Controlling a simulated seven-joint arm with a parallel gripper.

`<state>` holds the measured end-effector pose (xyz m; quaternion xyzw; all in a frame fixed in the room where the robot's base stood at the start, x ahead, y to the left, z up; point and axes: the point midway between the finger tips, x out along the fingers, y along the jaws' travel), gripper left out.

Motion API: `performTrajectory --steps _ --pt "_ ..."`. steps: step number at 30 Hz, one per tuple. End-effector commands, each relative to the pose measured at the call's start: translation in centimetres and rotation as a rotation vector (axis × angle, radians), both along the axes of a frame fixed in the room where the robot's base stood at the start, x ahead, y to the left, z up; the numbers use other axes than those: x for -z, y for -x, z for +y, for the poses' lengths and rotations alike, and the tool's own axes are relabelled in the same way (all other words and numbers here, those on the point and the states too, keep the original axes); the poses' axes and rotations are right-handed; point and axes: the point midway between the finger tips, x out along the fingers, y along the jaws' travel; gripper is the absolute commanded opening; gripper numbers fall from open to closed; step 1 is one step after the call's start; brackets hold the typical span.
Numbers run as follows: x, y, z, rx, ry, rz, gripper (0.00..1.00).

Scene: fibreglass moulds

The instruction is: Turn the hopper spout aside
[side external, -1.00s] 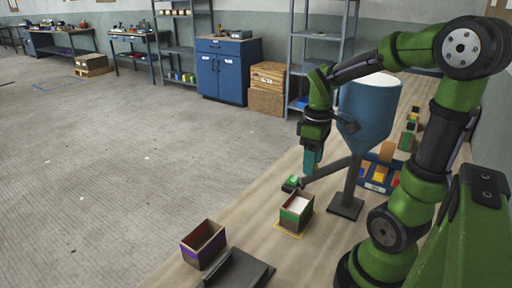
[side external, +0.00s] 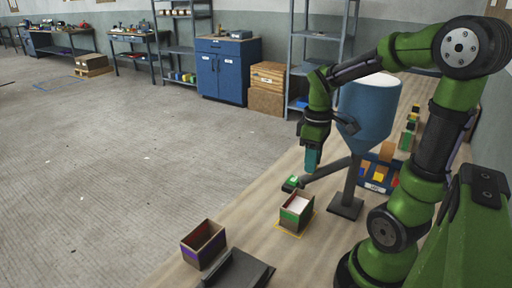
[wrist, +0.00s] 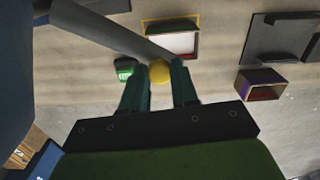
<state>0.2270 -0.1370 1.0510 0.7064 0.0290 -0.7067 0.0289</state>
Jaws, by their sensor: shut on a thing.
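The blue hopper (side external: 364,112) stands on a post over the bench. Its grey spout (side external: 327,172) slants down to the left; in the wrist view the spout (wrist: 112,32) crosses the upper left. A yellow round knob (wrist: 159,72) shows by the spout's lower end. My gripper (side external: 310,169) points down at the spout, and its two fingers (wrist: 160,85) are on either side of the knob, shut on it. In the side view the fingers hide the knob.
A box with white contents (side external: 296,209) stands inside a yellow outline near the spout end. A small green-topped item (side external: 291,183) is beside the spout end. An open box (side external: 203,244) and a dark plate (side external: 240,272) lie at front left. A blue bin (side external: 375,186) stands behind the post.

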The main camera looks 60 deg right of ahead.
Motion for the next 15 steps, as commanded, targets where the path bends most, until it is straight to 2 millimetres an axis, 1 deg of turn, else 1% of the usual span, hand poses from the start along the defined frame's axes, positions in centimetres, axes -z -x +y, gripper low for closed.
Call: performTrajectory --steps 8,15 --pt "0.0 -1.0 -0.9 0.095 0.000 0.000 0.00" --pt "0.0 -2.6 -3.0 0.285 0.001 0.000 0.00"
